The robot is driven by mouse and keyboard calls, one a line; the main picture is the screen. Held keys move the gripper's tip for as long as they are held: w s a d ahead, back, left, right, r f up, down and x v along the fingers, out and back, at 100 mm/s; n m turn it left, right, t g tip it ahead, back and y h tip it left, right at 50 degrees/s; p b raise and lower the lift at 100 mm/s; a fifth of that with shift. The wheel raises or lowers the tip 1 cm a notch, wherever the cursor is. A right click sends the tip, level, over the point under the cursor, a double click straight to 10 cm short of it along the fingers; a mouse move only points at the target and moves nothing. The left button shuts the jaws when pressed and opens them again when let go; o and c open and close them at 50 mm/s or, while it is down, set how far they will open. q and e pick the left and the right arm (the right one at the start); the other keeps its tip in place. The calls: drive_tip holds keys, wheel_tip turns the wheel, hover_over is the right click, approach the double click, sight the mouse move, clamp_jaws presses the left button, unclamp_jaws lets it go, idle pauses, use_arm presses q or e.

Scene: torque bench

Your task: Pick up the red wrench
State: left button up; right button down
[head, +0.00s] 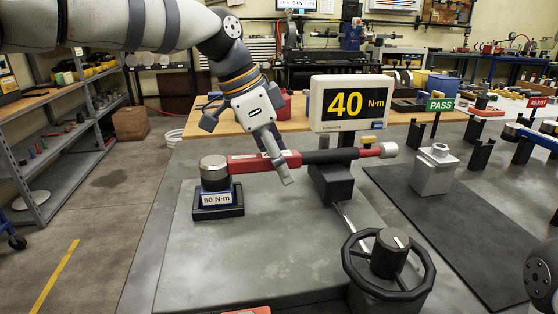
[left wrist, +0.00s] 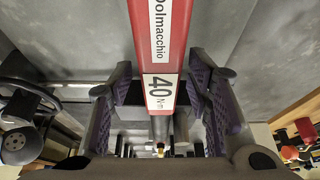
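The red wrench (head: 248,163) lies level across the bench fixture. Its left end meets a dark round block (head: 214,172) on a base labelled 50 N·m, and its black grip runs right, past a black support, to a red and silver end. My left gripper (head: 276,166) is at the right part of the red body, coming from above. In the left wrist view the wrench (left wrist: 160,60), labelled 40 Nm, runs between the two purple-padded fingers (left wrist: 160,100). Gaps show on both sides, so the gripper is open around it. My right gripper is not in view.
A display (head: 350,104) reading 40 N·m stands behind the wrench. A black handwheel (head: 388,272) stands at the front right. A grey block (head: 435,170) stands on the dark mat (head: 470,240) at right. The grey plate (head: 262,255) in front of the wrench is mostly clear.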

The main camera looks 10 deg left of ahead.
sight(283, 153)
use_arm(q)
clamp_jaws()
drive_tip(key=shift+r, duration=0.1)
